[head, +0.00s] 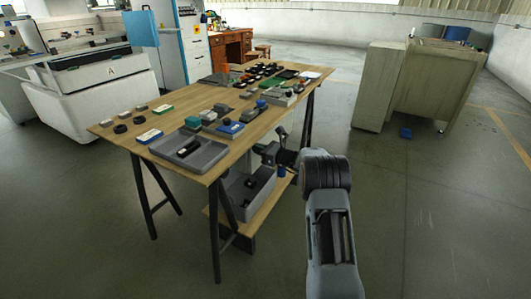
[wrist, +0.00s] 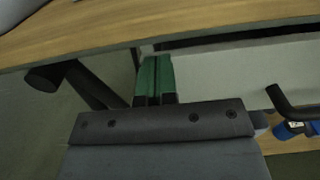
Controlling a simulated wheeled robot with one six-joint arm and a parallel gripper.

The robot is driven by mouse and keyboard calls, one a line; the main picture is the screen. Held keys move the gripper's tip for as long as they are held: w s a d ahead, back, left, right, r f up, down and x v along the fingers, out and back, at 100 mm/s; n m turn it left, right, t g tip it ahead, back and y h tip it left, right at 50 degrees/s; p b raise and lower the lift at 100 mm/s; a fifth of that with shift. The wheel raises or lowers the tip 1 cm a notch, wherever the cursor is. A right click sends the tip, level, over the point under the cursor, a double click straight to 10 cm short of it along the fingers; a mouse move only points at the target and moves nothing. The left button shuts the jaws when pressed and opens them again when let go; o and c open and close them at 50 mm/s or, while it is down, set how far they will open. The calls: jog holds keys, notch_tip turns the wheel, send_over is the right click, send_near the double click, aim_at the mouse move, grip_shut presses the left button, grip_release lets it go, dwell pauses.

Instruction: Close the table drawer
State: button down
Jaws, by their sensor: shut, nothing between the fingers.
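The wooden work table (head: 140,149) stands on black trestle legs left of my arm. In the wrist view its edge (wrist: 150,31) crosses the top. A pale panel (wrist: 225,68) lies under that edge, with a dark bent bar (wrist: 292,106) at its right; they look like the drawer front and its handle. In the head view my arm hides most of this area, and how far the drawer stands out cannot be told. My gripper (head: 264,151) is at the table's right side, just below the top. Its green fingers (wrist: 154,78) are together and empty, pointing toward the panel; contact is unclear.
Grey trays (head: 215,152), boxes and small parts cover the tabletop. A grey bin (head: 262,183) sits on the low shelf (head: 266,212). A wooden cabinet (head: 378,92) stands at the right.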

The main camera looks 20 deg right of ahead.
jog(key=shift+w+a+r, duration=0.15)
jog(key=shift+w+a, duration=0.3)
jog(key=shift+a, duration=0.1)
